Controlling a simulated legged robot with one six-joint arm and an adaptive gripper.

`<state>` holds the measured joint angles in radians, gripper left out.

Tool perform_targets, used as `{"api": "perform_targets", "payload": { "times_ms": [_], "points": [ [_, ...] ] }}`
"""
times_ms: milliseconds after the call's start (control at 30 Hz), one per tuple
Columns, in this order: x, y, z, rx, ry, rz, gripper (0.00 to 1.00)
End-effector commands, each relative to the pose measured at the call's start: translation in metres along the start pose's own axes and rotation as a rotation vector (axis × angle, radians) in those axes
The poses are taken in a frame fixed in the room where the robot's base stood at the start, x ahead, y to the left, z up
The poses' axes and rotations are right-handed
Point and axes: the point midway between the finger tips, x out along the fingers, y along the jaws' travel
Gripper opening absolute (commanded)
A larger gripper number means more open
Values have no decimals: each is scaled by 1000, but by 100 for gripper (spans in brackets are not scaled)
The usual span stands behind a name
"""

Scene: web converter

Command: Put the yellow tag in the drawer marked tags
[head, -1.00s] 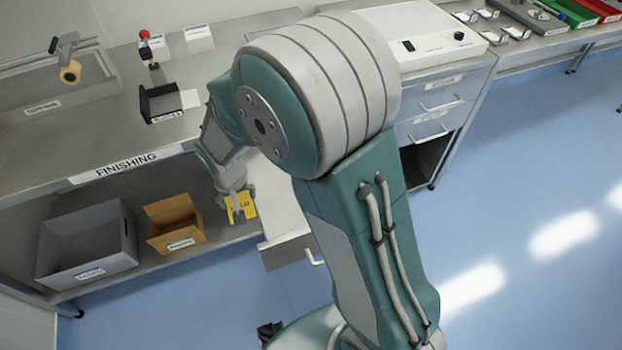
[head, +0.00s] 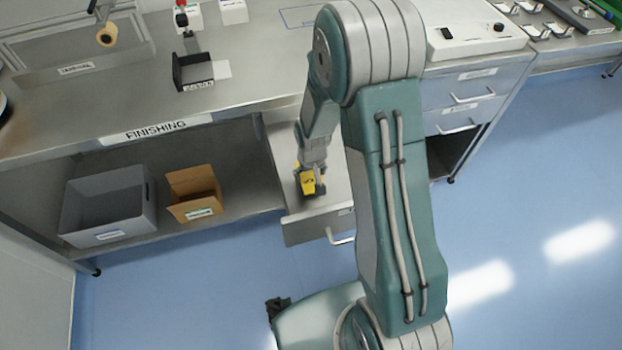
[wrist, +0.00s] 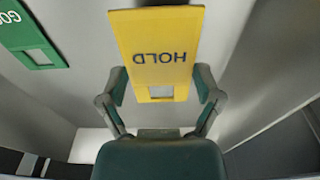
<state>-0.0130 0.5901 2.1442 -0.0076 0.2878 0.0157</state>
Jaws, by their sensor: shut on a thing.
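The yellow tag (wrist: 157,30), printed HOLD, is held between the two fingers of my gripper (wrist: 158,85) in the wrist view. In the head view the yellow tag (head: 307,184) shows at the end of my gripper (head: 311,180), over the open drawer (head: 325,210). I cannot tell whether the tag touches the drawer floor. In the wrist view a green tag (wrist: 28,32) with partly cut-off lettering lies in the drawer at the upper left. The open drawer's label is too small to read.
Closed drawers (head: 462,92) sit right of my arm. A grey bin (head: 105,205) and a cardboard box (head: 193,193) stand on the lower shelf at left. The FINISHING bench (head: 110,105) is above them. The blue floor in front is mostly clear.

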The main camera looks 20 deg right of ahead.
Motion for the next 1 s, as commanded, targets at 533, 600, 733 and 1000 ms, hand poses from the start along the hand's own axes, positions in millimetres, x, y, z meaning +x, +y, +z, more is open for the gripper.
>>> {"api": "perform_targets", "payload": {
  "times_ms": [533,600,733,1000],
  "points": [
    [34,2,4,1,-1,0,57],
    [35,2,4,1,-1,0,92],
    [35,3,4,1,-1,0,100],
    [35,3,4,2,-1,0,100]
  ]
}}
